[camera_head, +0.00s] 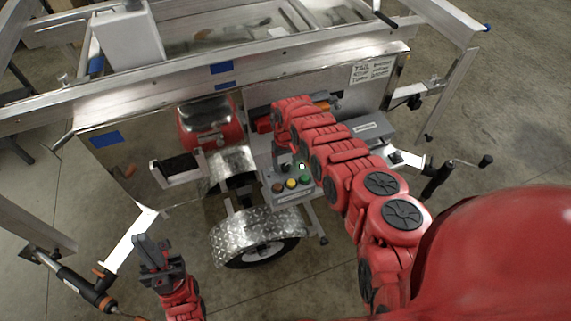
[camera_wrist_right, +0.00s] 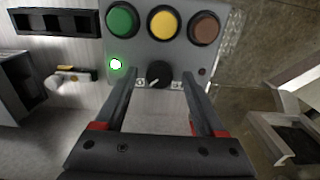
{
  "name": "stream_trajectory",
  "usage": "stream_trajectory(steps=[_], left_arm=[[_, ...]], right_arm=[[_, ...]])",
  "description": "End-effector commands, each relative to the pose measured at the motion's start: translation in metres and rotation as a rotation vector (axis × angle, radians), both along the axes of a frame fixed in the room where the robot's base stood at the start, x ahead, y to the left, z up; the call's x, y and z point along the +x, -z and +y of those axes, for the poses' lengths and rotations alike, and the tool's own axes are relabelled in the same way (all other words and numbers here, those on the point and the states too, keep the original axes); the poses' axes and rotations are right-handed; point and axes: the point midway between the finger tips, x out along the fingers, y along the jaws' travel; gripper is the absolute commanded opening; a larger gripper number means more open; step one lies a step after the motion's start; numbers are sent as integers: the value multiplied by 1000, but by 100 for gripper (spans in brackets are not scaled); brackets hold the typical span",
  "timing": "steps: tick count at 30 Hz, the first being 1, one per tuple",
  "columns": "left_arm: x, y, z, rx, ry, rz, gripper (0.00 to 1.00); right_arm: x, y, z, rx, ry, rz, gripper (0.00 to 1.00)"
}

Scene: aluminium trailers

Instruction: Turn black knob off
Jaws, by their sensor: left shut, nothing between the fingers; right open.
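The black knob (camera_wrist_right: 158,73) is on a grey control panel (camera_wrist_right: 137,47), below the yellow button, in the right wrist view. A small pale mark shows on its lower edge; I cannot tell its setting. My right gripper (camera_wrist_right: 160,77) is open, its fingertips on either side of the knob with gaps visible. I cannot tell whether the fingers reach knob depth. In the head view the panel (camera_head: 290,197) is by the trailer wheel, and my right arm's end partly hides it. My left gripper (camera_head: 160,262) is shut and empty at lower left, away from the panel.
Green (camera_wrist_right: 122,20), yellow (camera_wrist_right: 164,23) and brown (camera_wrist_right: 204,29) buttons line the panel. A green lamp (camera_wrist_right: 116,64) glows beside the knob. A diamond-plate fender (camera_head: 257,232) and the trailer frame (camera_head: 200,85) surround the panel. Floor is clear below the wheel.

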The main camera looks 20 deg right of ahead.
Motion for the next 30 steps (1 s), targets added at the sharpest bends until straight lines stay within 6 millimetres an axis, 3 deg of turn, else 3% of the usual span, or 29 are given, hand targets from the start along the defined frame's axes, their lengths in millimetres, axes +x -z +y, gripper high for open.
stream_trajectory(steps=[8,21,30], left_arm=[[0,0,0,0,0,0,0],[0,0,0,0,0,0,0],[0,1,0,0,0,0,0]], right_arm=[[0,1,-1,-1,0,-1,72],[0,1,-1,-1,1,-1,0],[0,1,-1,-1,-20,-1,0]])
